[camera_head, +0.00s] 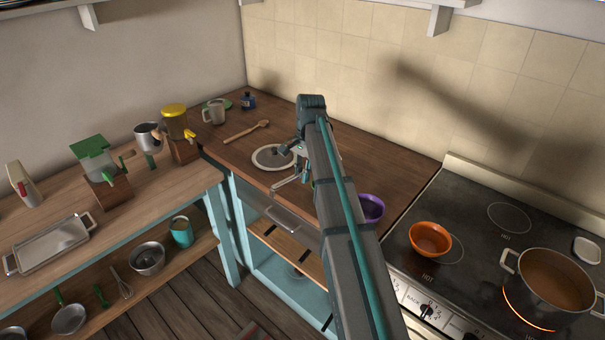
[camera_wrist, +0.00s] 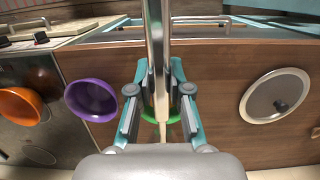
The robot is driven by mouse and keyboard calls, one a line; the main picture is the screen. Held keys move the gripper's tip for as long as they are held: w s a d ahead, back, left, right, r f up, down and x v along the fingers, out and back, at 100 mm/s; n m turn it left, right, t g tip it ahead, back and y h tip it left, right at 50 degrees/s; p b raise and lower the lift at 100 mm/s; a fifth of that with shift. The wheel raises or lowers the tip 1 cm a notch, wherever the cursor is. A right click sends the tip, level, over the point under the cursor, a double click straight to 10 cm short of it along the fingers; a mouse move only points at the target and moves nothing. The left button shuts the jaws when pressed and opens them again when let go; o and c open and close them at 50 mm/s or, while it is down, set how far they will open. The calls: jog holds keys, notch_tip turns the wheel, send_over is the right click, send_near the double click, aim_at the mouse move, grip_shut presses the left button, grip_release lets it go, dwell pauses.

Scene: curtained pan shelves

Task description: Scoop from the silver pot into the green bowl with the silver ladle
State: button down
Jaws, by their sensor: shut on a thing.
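The silver pot (camera_head: 527,297) stands on the stove at the far right in the head view, with brownish contents. My gripper (camera_head: 290,167) is over the wooden counter by the round lid, well left of the pot. In the wrist view my gripper (camera_wrist: 160,105) is shut on the long silver handle of the ladle (camera_wrist: 156,40). The ladle's bowl end cannot be made out. A green rim, apparently the green bowl (camera_wrist: 150,112), shows partly behind the fingers, between the purple bowl and the lid. My arm likely hides it in the head view.
A purple bowl (camera_head: 371,207) is beside my arm, and an orange bowl (camera_head: 430,239) is on the stove's left. A round lid (camera_head: 263,165), wooden spoon (camera_head: 247,131) and mug (camera_head: 214,112) are on the counter. The left table (camera_head: 100,223) carries a tray and appliances.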

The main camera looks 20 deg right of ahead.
jog(key=shift+f, duration=0.1)
notch_tip(320, 180, down, 2)
jog(key=t+b, duration=0.1)
jog(key=t+y+b, duration=0.1)
jog(key=shift+s+f+t+b, duration=0.1)
jog(key=shift+s+t+b, duration=0.05)
jog(key=shift+t+b, duration=0.15)
dwell(0.4)
jog(key=shift+s+d+f+t+y+b, duration=0.1)
jog(key=shift+s+d+t+y+b, duration=0.05)
jog(key=shift+t+y+b, duration=0.95)
jog(key=shift+h, duration=0.3)
